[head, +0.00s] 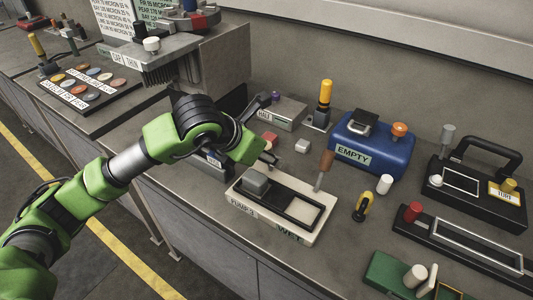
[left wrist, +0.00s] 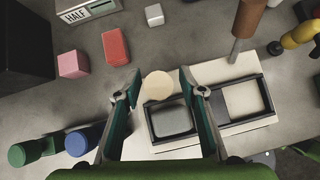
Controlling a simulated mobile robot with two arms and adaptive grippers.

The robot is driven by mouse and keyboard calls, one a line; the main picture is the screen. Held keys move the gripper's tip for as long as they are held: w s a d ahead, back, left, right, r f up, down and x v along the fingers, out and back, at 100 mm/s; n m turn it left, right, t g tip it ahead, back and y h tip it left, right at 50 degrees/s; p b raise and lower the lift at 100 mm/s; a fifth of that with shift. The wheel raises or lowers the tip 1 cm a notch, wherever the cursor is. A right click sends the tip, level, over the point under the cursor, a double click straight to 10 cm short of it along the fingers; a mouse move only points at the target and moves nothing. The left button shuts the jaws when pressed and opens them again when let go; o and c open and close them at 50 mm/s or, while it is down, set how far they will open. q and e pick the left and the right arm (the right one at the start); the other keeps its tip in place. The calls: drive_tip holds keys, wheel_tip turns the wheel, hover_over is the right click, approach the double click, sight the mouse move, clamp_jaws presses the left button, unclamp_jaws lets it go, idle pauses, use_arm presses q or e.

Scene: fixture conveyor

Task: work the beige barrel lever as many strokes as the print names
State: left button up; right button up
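A cream base (head: 240,198) on the bench carries a label reading "PUMP" with a figure I read as 3, and "WET" beside it. My right gripper is not in view.
A blue box (head: 375,150) labelled "EMPTY" stands behind right. A grey box (head: 280,112) marked "HALF" and a yellow-handled lever (head: 325,92) stand behind. A yellow-black screwdriver-like tool (head: 362,206) and white cylinder (head: 385,184) are right.

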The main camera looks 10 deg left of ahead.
use_arm(q)
drive_tip(key=v, duration=1.2)
idle(0.5)
